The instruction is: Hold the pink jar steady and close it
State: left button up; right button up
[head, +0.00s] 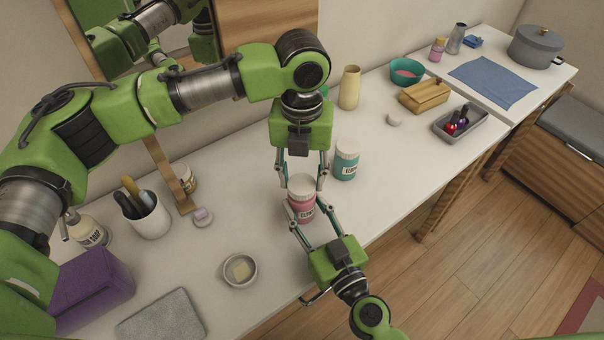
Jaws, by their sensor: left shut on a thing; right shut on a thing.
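The pink jar (302,207) stands upright on the white counter. Its cream lid (301,184) sits on top of the jar's mouth; I cannot tell whether it is tight. My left gripper (303,184) reaches down from above, with its fingers shut on the lid from both sides. My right gripper (310,219) comes in from the front edge, low, with its fingers shut around the jar's body. The jar's label is partly visible between the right fingers.
A teal jar (346,162) with a white lid stands close behind on the right. A grey tray (462,123) with bottles is at right. The counter's front edge is close.

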pick_arm(q)
jog(key=shift+f, duration=0.55)
jog(key=m, duration=0.5)
jog(key=shift+d, duration=0.1)
jog(key=m, duration=0.5)
jog(key=shift+s+d, duration=0.1)
jog(key=o, duration=0.7)
jog(key=shift+o, duration=0.2)
